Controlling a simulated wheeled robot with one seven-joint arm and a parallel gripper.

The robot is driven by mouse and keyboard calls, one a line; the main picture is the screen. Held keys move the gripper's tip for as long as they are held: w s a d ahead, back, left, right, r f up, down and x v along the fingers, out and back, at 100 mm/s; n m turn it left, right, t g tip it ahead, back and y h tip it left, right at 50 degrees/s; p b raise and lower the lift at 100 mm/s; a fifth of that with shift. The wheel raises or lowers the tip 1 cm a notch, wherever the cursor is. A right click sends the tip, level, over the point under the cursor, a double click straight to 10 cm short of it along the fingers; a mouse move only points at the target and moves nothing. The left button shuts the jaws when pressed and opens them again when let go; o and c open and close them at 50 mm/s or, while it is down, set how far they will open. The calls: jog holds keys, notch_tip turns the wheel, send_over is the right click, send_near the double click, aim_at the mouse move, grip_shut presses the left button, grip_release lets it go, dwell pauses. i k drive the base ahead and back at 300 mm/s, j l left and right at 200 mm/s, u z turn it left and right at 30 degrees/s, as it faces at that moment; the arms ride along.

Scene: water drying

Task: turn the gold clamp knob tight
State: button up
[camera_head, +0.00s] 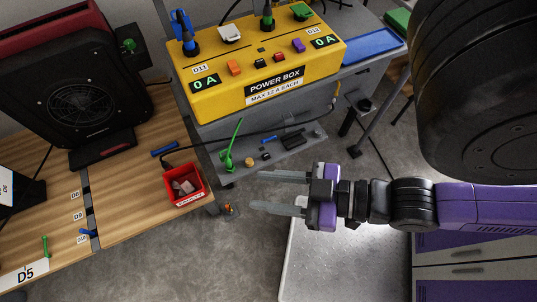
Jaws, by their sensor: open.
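My gripper (256,190) is open and empty, its two grey fingers pointing left over the gap right of the wooden table. A small gold-orange fitting (228,208) sits by the table's right corner, just left of the lower fingertip and apart from it in the picture. It may be the clamp knob, but it is too small to make out its shape. A small round gold piece (249,161) also lies on the grey shelf, above and left of the upper fingertip. I cannot tell which of the two is the clamp knob.
A yellow power box (215,98) stands on a grey bench, with a black cable hanging below it. A red bin (171,198) sits near the wooden table's (130,215) right edge. A black fan unit (75,95) stands at left. A pale surface (335,265) lies below my gripper.

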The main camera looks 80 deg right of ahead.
aim_at(249, 163)
jog(key=k+l+z, duration=0.1)
jog(key=k, duration=0.35)
jog(key=k+l, duration=0.35)
jog(key=k+l+z, duration=0.15)
jog(key=k, duration=0.35)
jog(key=i+j+z, duration=0.2)
jog(key=i+j, duration=0.15)
jog(key=j, duration=0.25)
jog(key=i+j+z, duration=0.1)
jog(key=j, duration=0.25)
jog(key=i+j+z, duration=0.1)
jog(key=j, duration=0.25)
jog(key=i+j+z, duration=0.1)
jog(key=j, duration=0.25)
jog(key=i+j+z, duration=0.1)
jog(key=j, duration=0.25)
jog(key=i+j+z, duration=0.1)
jog(key=i+j, duration=0.15)
jog(key=j, duration=0.15)
jog(key=i+j+z, duration=0.1)
jog(key=j, duration=0.3)
jog(key=i+j+z, duration=0.1)
jog(key=j, duration=0.35)
jog(key=i+j+z, duration=0.1)
jog(key=i+j, duration=0.15)
jog(key=j, duration=0.15)
jog(key=i, duration=0.3)
